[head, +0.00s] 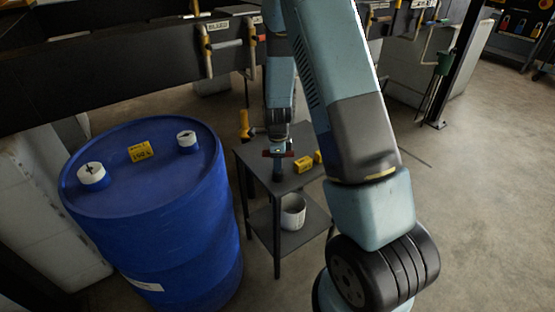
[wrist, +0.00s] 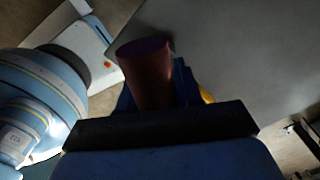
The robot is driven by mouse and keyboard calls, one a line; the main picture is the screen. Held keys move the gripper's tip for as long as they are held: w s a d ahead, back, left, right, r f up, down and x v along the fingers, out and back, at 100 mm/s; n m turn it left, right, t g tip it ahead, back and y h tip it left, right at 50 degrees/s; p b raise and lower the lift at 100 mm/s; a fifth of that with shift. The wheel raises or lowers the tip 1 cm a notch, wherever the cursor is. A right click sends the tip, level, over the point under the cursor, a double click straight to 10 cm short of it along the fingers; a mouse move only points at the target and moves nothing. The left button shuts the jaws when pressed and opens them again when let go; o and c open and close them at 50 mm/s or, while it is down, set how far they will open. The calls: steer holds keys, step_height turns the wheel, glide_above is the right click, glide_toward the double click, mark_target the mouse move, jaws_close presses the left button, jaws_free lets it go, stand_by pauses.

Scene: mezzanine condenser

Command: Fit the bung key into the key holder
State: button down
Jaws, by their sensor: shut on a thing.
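My gripper (head: 279,148) is over the small dark table and shut on the bung key. The key's reddish bar (head: 269,154) shows crosswise under the gripper in the head view. In the wrist view a dull red-brown cylinder (wrist: 147,75), which looks like the key's handle, stands out between the blue fingers. A dark upright piece (head: 278,172) is below the gripper at the table top. I cannot tell whether it is the key's shank or the key holder, nor whether the key touches a holder.
The small table (head: 256,166) has yellow boxes (head: 303,164) on its right and a yellow upright object (head: 244,125) at its back left. A white bucket (head: 292,214) sits on its lower shelf. A large blue drum (head: 160,235) stands close on the left. Open floor (head: 470,180) lies right.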

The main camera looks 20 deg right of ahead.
steer(key=shift+f, duration=0.2)
steer(key=c, duration=0.7)
jaws_free()
step_height(320, 180, up, 12)
steer(key=shift+r, duration=0.85)
steer(key=shift+r, duration=0.1)
